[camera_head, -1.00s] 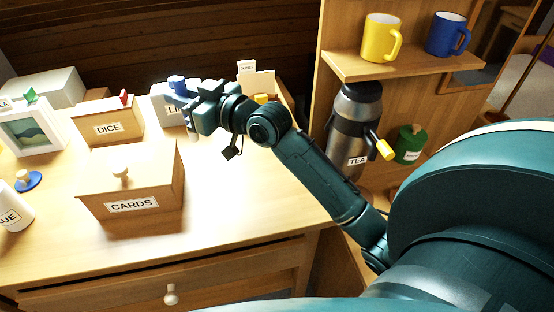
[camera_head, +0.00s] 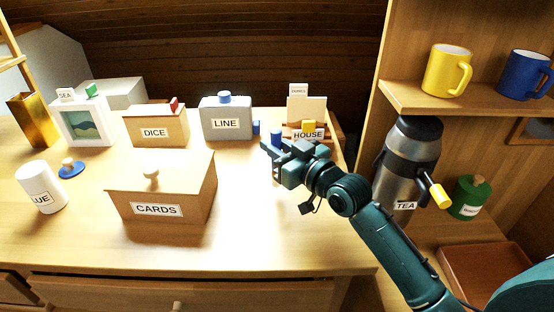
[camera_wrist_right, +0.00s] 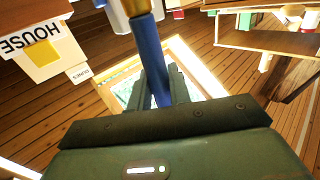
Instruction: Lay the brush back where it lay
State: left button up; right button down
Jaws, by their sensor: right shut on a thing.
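The brush shows in the right wrist view as a blue handle (camera_wrist_right: 150,50) with a gold band toward the top edge. My right gripper (camera_wrist_right: 162,88) is shut on this handle. In the head view my right gripper (camera_head: 272,152) is above the desk, in front of the gap between the LINE box and the HOUSE box. There the brush is small and mostly hidden by the gripper. Whether it touches the desk I cannot tell. My left gripper is not in view.
The grey LINE box (camera_head: 226,120), HOUSE box (camera_head: 308,138) and DICE box (camera_head: 157,129) stand at the back. The CARDS box (camera_head: 160,190) is left of my arm. A TEA flask (camera_head: 404,170) stands right. The desk's right front (camera_head: 270,230) is clear.

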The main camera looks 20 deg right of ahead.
notch_tip(320, 180, down, 2)
jog(key=shift+f, duration=0.2)
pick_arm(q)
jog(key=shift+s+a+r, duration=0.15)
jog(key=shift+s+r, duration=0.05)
pick_arm(e)
jog(key=shift+f, duration=0.1)
jog(key=shift+f, duration=0.15)
jog(key=c, duration=1.3)
grip_release()
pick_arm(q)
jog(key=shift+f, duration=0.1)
